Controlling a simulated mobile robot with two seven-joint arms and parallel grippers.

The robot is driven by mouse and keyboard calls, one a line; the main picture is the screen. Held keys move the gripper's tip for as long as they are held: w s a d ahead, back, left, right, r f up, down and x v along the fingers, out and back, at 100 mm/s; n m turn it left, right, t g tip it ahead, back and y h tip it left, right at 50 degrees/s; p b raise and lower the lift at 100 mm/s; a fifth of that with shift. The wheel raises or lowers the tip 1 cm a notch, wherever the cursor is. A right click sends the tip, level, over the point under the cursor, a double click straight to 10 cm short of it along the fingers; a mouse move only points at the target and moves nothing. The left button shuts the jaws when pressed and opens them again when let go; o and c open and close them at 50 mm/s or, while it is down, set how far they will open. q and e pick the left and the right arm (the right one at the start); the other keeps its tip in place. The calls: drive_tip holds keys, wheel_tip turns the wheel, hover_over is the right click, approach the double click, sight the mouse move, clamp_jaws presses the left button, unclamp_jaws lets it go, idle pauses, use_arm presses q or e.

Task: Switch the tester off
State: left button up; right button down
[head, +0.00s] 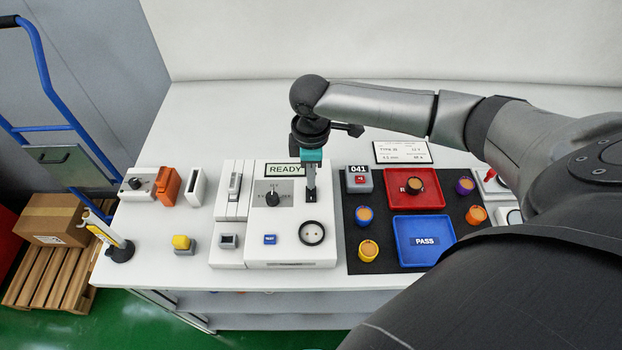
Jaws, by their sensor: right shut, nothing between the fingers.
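The tester (285,252) is a white box in the middle of the bench. Its display (284,170) reads READY. Below the display is a dark rotary knob (272,197) with small markings that I cannot read fully. A blue button (270,239) and a round dark socket (311,233) are near its front. My right gripper (311,196) points down over the right part of the tester, just right of the knob and behind the socket. It is shut and empty, and I cannot tell whether it touches the tester. My left gripper is out of view.
Left of the tester stand a white unit with a lever (234,185), an orange block (168,186) and a yellow-topped button (182,243). On the right, a black mat (358,242) holds red (432,197) and blue (411,258) trays, several colored cylinders and a counter (358,178) reading 041.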

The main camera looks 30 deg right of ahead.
drive_tip(key=shift+f+b, duration=0.3)
drive_tip(key=shift+f, duration=0.65)
drive_tip(key=shift+r, duration=0.1)
wheel_tip(320, 180, up, 7)
drive_tip(key=p, duration=0.9)
idle(0.3)
idle(0.4)
